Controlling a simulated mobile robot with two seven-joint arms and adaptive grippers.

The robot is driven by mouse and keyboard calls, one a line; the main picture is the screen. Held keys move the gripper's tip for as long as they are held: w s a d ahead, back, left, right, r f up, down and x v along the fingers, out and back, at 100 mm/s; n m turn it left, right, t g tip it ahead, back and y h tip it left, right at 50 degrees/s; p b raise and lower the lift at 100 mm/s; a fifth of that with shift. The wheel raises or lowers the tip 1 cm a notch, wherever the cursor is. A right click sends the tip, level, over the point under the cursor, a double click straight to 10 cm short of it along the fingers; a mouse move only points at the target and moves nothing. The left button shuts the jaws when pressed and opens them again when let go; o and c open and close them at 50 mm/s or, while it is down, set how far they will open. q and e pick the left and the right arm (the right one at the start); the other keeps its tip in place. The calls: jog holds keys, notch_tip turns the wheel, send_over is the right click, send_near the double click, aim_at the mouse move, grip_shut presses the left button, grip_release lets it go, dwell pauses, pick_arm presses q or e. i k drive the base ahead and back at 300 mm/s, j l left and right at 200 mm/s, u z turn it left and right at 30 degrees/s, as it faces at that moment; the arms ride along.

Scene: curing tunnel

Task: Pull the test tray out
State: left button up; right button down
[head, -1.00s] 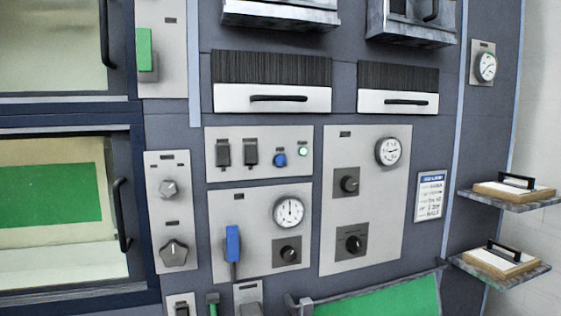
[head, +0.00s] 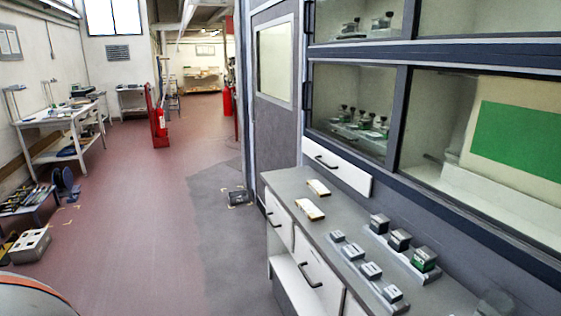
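I cannot make out a thing that is surely the test tray. A white panel with a dark bar handle (head: 335,168) sits upright in the cabinet wall below the left glass window, just above the counter. It looks shut; whether it is the tray's front I cannot tell. White drawers with dark handles (head: 318,264) are under the counter. Behind the right-hand glass, a green panel (head: 520,138) on a cream backing stands over a pale ledge. Neither of my grippers is in view.
The grey counter (head: 300,190) holds two flat wooden-edged blocks (head: 309,209) and several small metal blocks (head: 398,239). The reddish aisle floor (head: 140,210) is largely clear. A workbench (head: 60,120) stands left.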

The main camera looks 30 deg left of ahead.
aim_at(362, 181)
jog(key=u, duration=0.95)
jog(key=i+j+u, duration=0.15)
jog(key=u, duration=0.25)
jog(key=i+u, duration=0.4)
jog(key=i, duration=2.95)
jog(key=i+z, duration=0.1)
jog(key=i, duration=0.35)
jog(key=i+j+z, duration=0.1)
jog(key=i, duration=0.3)
jog(key=i+j+z, duration=0.15)
jog(key=i, duration=0.25)
jog(key=z, duration=1.6)
